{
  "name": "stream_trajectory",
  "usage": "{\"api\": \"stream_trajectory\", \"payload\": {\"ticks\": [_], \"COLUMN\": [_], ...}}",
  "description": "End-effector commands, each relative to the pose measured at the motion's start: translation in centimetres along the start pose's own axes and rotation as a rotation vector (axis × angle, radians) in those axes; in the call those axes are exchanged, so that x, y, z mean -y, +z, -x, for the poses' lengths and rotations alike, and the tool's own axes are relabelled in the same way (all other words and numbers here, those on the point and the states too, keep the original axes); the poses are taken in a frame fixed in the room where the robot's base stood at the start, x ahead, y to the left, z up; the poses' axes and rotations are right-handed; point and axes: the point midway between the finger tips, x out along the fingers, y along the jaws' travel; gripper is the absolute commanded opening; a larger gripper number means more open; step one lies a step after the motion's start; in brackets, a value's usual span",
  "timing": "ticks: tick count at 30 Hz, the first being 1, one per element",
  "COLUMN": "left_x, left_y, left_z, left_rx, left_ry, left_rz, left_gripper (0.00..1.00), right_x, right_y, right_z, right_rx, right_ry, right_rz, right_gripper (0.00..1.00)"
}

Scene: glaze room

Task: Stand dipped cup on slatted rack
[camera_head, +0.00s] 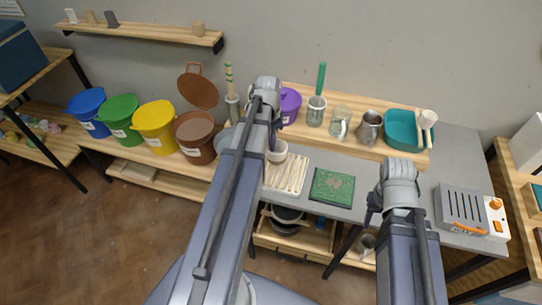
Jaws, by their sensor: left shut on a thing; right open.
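A pale cup (278,155) shows just right of my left arm, at the rear left of the slatted rack (299,183). My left gripper (273,137) is shut on the cup, mostly hidden by its own arm. I cannot tell whether the cup's base touches the slats. The rack has pale slats in a wooden frame and lies on the grey table; its left side is partly hidden by the arm. My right gripper (371,210) is open and empty near the table's front edge, right of the rack.
A green patterned board (332,187) lies right of the rack. Behind stand a purple bucket (290,105), jars, a metal pitcher (370,127) and a teal basin (403,130). A brown bucket (195,136) stands left; a grey device (462,208) sits far right.

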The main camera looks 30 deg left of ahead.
Motion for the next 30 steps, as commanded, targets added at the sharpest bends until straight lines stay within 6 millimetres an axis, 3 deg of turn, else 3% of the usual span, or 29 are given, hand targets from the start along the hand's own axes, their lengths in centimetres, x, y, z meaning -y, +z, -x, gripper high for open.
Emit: {"api": "stream_trajectory", "payload": {"ticks": [5,15,28,29,30], "left_x": [0.0,0.2,0.2,0.2,0.2], "left_y": [0.0,0.0,0.0,0.0,0.0], "left_z": [-0.3,-3.9,-4.1,-4.0,-4.0], "left_rx": [0.0,0.0,0.0,0.0,0.0], "left_ry": [0.0,0.0,0.0,0.0,0.0], "left_rz": [0.0,0.0,0.0,0.0,0.0], "left_gripper": [0.0,0.0,0.0,0.11,0.15], "right_x": [0.0,0.4,0.4,0.4,0.4], "right_y": [0.0,-0.2,-0.2,-0.2,-0.2], "right_z": [-0.3,-3.8,-4.1,-4.0,-3.9], "right_rx": [0.0,0.0,0.0,0.0,0.0], "right_ry": [0.0,0.0,0.0,0.0,0.0], "right_rz": [0.0,0.0,0.0,0.0,0.0], "right_gripper": [0.45,0.45,0.45,0.45,0.45]}}
